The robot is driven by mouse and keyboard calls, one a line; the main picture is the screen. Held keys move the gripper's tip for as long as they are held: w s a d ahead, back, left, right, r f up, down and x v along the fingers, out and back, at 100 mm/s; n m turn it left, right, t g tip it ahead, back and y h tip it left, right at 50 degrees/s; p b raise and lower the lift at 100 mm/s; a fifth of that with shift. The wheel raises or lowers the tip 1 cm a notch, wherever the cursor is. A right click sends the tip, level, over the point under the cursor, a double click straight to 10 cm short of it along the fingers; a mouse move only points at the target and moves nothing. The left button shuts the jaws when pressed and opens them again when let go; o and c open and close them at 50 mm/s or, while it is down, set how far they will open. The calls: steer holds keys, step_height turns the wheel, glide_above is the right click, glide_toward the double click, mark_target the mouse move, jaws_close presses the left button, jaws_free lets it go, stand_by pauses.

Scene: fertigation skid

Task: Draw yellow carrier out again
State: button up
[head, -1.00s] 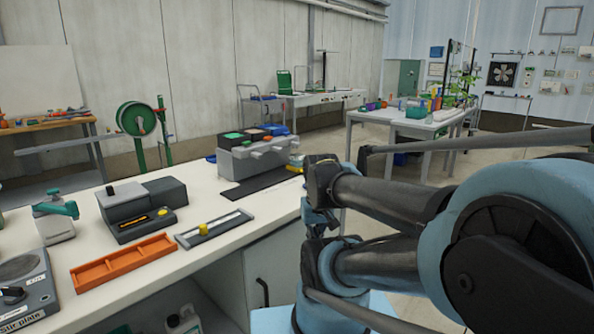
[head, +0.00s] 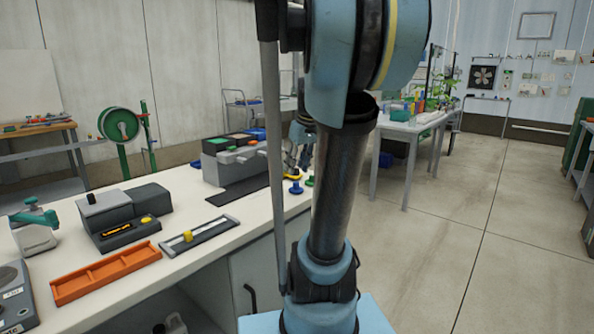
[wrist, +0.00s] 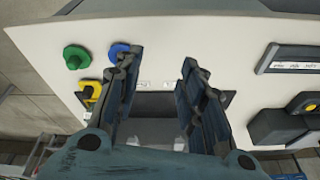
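A yellow piece (head: 292,177), which looks like the yellow carrier, is low at the right end of the grey machine (head: 238,165). It also shows in the wrist view (wrist: 91,91), left of my gripper (wrist: 163,62), partly against the machine's dark mat. A blue knobbed piece (wrist: 118,51) and a green one (wrist: 75,57) stand on the bench near it. My gripper is open, its fingers spread above the bench with nothing seen between them. In the head view it is small, beside the machine and partly behind my arm. Whether the yellow piece sits inside the machine is unclear.
The white bench carries an orange tray (head: 106,284), a grey rail with a yellow knob (head: 188,236) and a grey device with a yellow button (head: 122,226). A black mat (head: 240,191) lies before the machine. The floor at right is clear.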

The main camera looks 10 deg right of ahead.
steer(key=w+d+r+n, duration=0.1)
steer(key=w+d+r, duration=0.15)
steer(key=w, duration=0.35)
steer(key=w+d+r+n+y, duration=0.1)
steer(key=w+d+r, duration=0.1)
steer(key=w+d, duration=0.3)
steer(key=w+d+r+n, duration=0.1)
steer(key=w+d+r, duration=0.1)
steer(key=w, duration=0.5)
steer(key=shift+t, duration=0.4)
steer(key=x, duration=1.7)
steer(key=shift+f, duration=0.35)
jaws_close()
